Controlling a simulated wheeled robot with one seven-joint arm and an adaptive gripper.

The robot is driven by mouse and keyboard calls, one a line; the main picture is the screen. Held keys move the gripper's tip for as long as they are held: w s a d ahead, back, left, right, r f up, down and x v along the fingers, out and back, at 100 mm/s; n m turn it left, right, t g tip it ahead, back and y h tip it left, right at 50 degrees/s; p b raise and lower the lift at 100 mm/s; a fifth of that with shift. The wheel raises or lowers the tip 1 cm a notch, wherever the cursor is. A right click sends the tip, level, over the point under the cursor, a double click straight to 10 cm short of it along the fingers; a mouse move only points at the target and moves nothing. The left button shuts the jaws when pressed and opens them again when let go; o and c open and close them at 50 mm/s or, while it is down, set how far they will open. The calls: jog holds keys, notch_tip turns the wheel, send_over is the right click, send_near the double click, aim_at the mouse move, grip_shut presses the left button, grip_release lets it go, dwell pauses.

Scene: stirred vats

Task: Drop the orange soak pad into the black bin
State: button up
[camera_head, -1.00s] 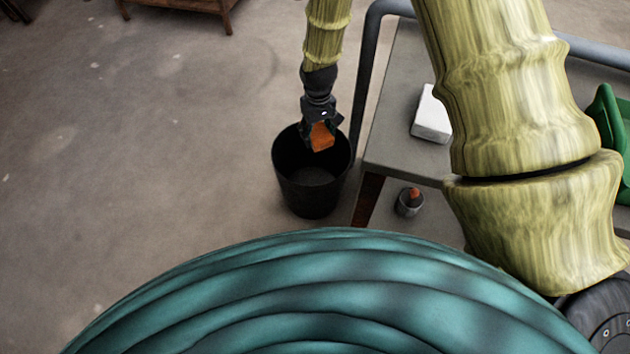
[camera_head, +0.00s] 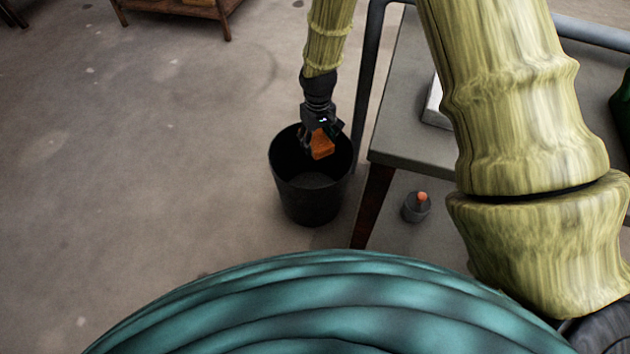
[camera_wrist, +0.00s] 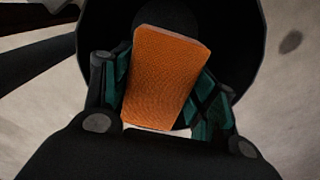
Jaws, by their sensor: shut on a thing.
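The orange soak pad (camera_head: 322,149) is held in my gripper (camera_head: 318,138), over the mouth of the black bin (camera_head: 312,198). In the head view the pad shows against the bin's dark inside, near its rear rim. In the wrist view the orange pad (camera_wrist: 162,78) sits between the two fingers of my gripper (camera_wrist: 160,95), which are shut on it. The dark bin (camera_wrist: 245,40) is behind the pad there. The bin stands upright on the floor. How far the pad is below the rim is hard to tell.
A grey table (camera_head: 405,140) with a pipe rail stands right of the bin, its leg close by. A white block (camera_head: 436,104) lies on it. A small grey pot (camera_head: 415,208) with an orange top is on the floor. Floor left of the bin is clear.

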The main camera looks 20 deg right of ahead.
jog(key=shift+f+b, duration=1.55)
jog(key=shift+f, duration=0.05)
jog(key=o, duration=1.1)
jog(key=shift+c, duration=0.2)
notch_tip(320, 180, up, 12)
